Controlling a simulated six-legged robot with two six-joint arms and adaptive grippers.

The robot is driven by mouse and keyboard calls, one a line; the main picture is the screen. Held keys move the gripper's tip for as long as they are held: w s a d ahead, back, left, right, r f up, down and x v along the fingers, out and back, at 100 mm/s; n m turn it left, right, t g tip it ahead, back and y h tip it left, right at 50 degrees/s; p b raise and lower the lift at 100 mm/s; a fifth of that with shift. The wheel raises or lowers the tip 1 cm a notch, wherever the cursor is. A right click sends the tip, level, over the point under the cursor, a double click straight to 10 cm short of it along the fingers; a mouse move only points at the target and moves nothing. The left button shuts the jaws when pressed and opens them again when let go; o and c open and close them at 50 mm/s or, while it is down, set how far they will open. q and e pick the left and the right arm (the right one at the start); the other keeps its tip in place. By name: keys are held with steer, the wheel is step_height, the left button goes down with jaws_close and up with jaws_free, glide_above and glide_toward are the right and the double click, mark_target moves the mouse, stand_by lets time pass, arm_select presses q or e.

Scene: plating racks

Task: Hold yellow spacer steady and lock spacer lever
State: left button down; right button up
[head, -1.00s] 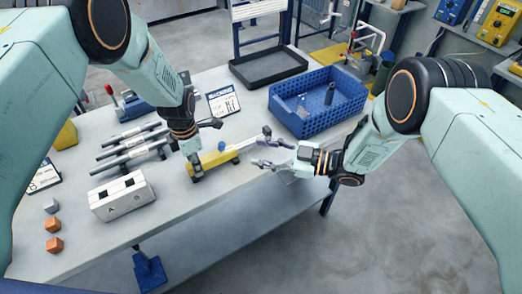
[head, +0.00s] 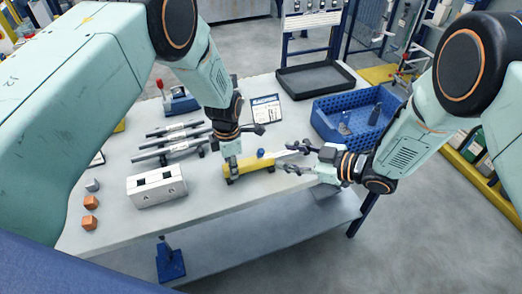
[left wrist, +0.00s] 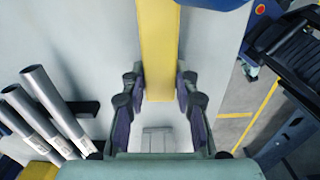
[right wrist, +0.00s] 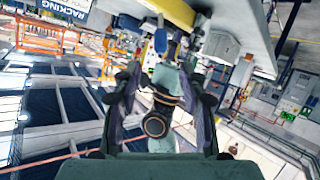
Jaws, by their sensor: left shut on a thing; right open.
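The yellow spacer (head: 250,165) lies on the bench top, with a blue knob (head: 260,153) near its right end. My left gripper (head: 232,172) points down over the spacer's left part and is shut on it. In the left wrist view the yellow bar (left wrist: 158,50) runs between its fingers (left wrist: 160,95). A pale bar (head: 285,153), perhaps the lever, extends from the spacer's right end. My right gripper (head: 292,158) is open beside that end, its fingers close to the pale bar; contact cannot be told. The right wrist view shows the spacer (right wrist: 178,12) and blue knob (right wrist: 160,40) beyond the open fingers (right wrist: 165,85).
A white block with slots (head: 157,187) and several grey rods (head: 170,142) lie left of the spacer. A blue crate (head: 352,118) and a black tray (head: 315,78) stand at the back right. Small orange cubes (head: 90,222) lie at the left. The bench's front edge is close.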

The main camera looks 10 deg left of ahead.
mark_target(260, 149)
steer(key=x, duration=1)
steer(key=shift+s+a+r, duration=0.1)
steer(key=shift+a, duration=0.1)
jaws_close()
steer(key=shift+d, duration=0.1)
